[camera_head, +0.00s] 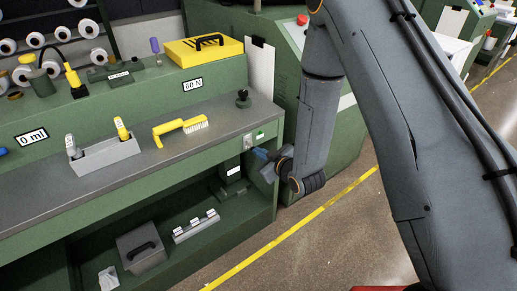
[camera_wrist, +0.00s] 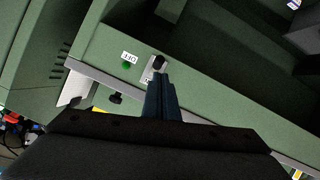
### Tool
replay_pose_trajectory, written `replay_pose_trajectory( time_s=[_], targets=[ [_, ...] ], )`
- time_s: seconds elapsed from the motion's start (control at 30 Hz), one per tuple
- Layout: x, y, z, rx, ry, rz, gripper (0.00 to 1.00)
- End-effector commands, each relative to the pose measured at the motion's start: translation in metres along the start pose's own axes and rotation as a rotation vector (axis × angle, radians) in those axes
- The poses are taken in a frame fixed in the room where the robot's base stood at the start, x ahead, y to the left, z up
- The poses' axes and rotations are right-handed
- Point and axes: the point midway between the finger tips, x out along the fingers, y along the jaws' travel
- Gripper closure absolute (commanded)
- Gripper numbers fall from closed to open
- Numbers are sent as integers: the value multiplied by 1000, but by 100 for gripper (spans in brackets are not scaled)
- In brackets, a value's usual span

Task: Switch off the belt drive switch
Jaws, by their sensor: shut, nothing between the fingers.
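The belt drive switch (camera_head: 248,142) sits on the front face of the green bench, near its right end, as a small pale plate. In the wrist view the switch (camera_wrist: 158,63) shows a black knob on a light plate. A white label (camera_wrist: 129,57) and a green round spot are beside it. My gripper (camera_head: 259,153) is shut and empty, with its blue-grey fingers pointing at the plate. In the wrist view the fingertips (camera_wrist: 160,77) lie just below the knob. I cannot tell whether they touch it, or which way the switch is set.
The shelf below holds a grey box (camera_head: 140,252). A green cabinet (camera_head: 345,125) stands at the right. Floor is free near the yellow line.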

Motion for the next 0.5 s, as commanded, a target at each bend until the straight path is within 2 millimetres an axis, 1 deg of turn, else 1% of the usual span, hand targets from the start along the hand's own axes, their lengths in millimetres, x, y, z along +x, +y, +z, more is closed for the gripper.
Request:
replay_pose_trajectory(
  time_s=[0.03, 0.07, 0.13, 0.2, 0.4, 0.5],
  targets=[
    [-8, 1, -13, -3, 7, 0, 100],
    [-11, 1, -18, -4, 12, 0, 100],
    [-21, -3, -4, -2, 10, 0, 100],
    [-33, -6, 5, -3, 11, 0, 100],
    [-66, -10, 26, -3, 13, 4, 100],
    [-77, -13, 33, -3, 14, 4, 100]
  ],
)
